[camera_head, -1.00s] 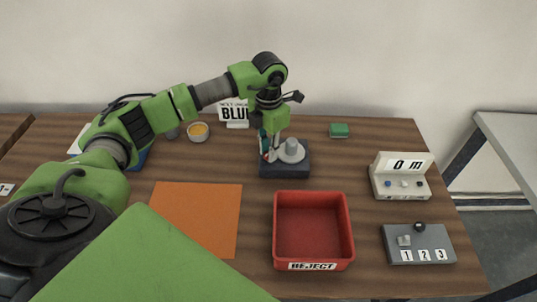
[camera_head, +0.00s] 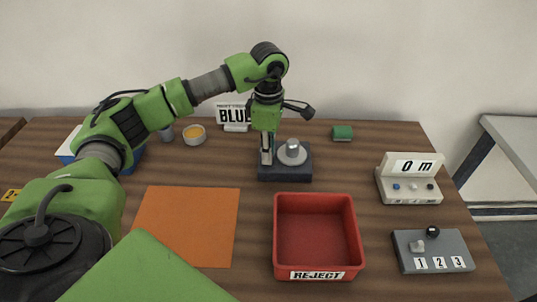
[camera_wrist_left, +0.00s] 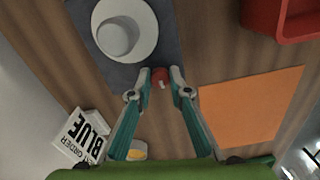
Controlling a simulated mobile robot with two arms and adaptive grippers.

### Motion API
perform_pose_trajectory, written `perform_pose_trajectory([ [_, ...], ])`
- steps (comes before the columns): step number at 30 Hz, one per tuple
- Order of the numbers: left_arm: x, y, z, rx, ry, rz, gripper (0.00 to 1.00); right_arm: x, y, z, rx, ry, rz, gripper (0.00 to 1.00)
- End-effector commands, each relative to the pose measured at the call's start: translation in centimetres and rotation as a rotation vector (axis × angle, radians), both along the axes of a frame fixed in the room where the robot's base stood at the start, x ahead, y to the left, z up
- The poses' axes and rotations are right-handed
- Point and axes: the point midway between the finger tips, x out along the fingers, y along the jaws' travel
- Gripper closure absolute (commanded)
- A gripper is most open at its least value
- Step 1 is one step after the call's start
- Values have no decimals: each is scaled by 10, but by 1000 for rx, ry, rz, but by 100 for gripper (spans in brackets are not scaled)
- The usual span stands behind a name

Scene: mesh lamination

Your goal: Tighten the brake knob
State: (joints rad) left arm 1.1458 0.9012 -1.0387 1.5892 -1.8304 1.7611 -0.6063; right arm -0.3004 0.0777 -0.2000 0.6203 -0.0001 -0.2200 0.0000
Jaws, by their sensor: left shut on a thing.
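The brake knob (camera_wrist_left: 160,75) is small and red with a pale mark, and it sits at the edge of a dark base (camera_head: 302,172). The base carries a pale round disc (camera_head: 292,153) with a grey cylinder (camera_head: 292,146) on top; the disc also shows in the left wrist view (camera_wrist_left: 148,42). My left gripper (camera_head: 267,158) points down at the left side of the base. In the left wrist view its fingertips (camera_wrist_left: 160,82) are closed in on both sides of the knob. The knob is hidden by the fingers in the head view. My right gripper is not in view.
A red REJECT bin (camera_head: 318,274) stands in front of the base, and an orange mat (camera_head: 188,226) lies left of it. A BLUE sign (camera_head: 233,114) and a yellow-filled bowl (camera_head: 194,134) stand behind. A 0 m display (camera_head: 409,180) and a 1-2-3 panel (camera_head: 432,250) are at the right.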

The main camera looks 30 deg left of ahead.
Motion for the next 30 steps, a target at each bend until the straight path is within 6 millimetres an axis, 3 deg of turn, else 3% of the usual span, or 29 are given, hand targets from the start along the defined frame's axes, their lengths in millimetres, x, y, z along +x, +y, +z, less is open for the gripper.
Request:
perform_pose_trajectory([
  [10,1,0,2,0,-6,-130,100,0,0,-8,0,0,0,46],
  [26,1,1,2,0,-6,-151,100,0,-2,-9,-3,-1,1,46],
  [27,1,1,3,0,-6,-151,74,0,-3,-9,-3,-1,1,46],
  [28,1,1,2,0,-6,-151,66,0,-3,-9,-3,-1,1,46],
  [30,1,0,2,0,-5,-151,65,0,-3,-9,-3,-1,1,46],
])
